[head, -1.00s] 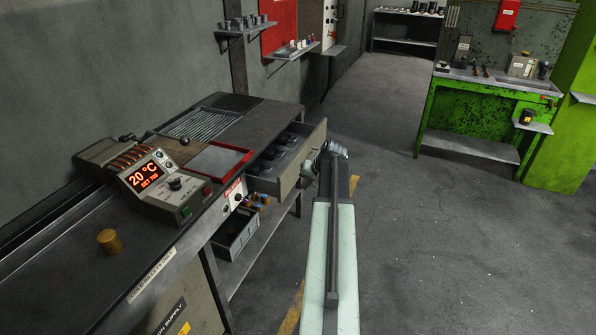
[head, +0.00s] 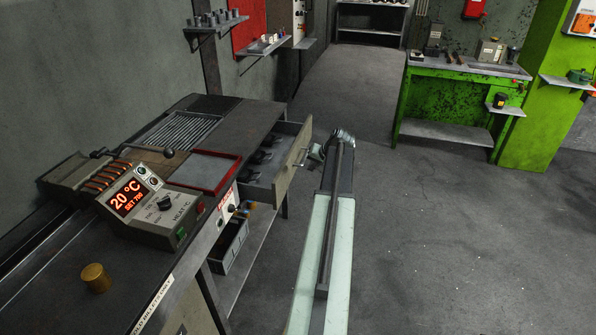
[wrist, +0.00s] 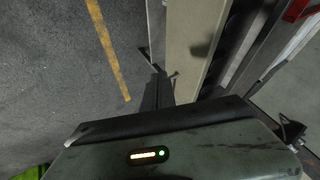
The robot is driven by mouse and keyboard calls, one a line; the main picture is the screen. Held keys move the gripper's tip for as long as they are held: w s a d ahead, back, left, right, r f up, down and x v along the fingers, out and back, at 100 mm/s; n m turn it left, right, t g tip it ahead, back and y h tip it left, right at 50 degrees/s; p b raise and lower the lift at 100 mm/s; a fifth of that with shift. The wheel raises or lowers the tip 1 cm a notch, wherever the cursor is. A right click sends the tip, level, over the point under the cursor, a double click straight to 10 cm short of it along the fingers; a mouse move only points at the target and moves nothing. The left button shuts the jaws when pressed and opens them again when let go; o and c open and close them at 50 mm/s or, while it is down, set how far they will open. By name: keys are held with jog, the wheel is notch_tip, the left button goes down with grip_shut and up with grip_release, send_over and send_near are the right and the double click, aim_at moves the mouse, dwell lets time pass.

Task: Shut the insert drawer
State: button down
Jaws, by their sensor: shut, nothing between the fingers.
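The insert drawer (head: 293,168) stands pulled out from the right side of the workbench. Its pale front panel faces my arm, and dark inserts (head: 262,157) show inside. In the wrist view the drawer front (wrist: 193,45) is a tall beige panel just right of the dark fingers, with a shadow on it. My gripper (head: 316,153) is shut and empty, close outside the drawer front. It also shows in the wrist view (wrist: 157,78). I cannot tell whether it touches the panel.
The workbench (head: 250,118) carries a red-edged tray (head: 208,172) and a heater control box (head: 165,203) reading 20 °C. A grey bin (head: 228,245) sits on the lower shelf. Open floor (head: 440,230) lies to the right, with a green bench (head: 450,105) beyond.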

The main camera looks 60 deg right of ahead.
jog(key=b, duration=0.7)
send_near(290, 177)
notch_tip(290, 177, down, 4)
jog(key=s+d, duration=0.1)
jog(key=d, duration=0.1)
jog(key=w, duration=0.1)
jog(key=w+a, duration=0.1)
jog(key=w+r, duration=0.1)
jog(key=shift+w+a+p, duration=0.1)
jog(key=shift+a+p, duration=0.15)
jog(key=shift+p, duration=0.15)
jog(key=shift+d, duration=0.1)
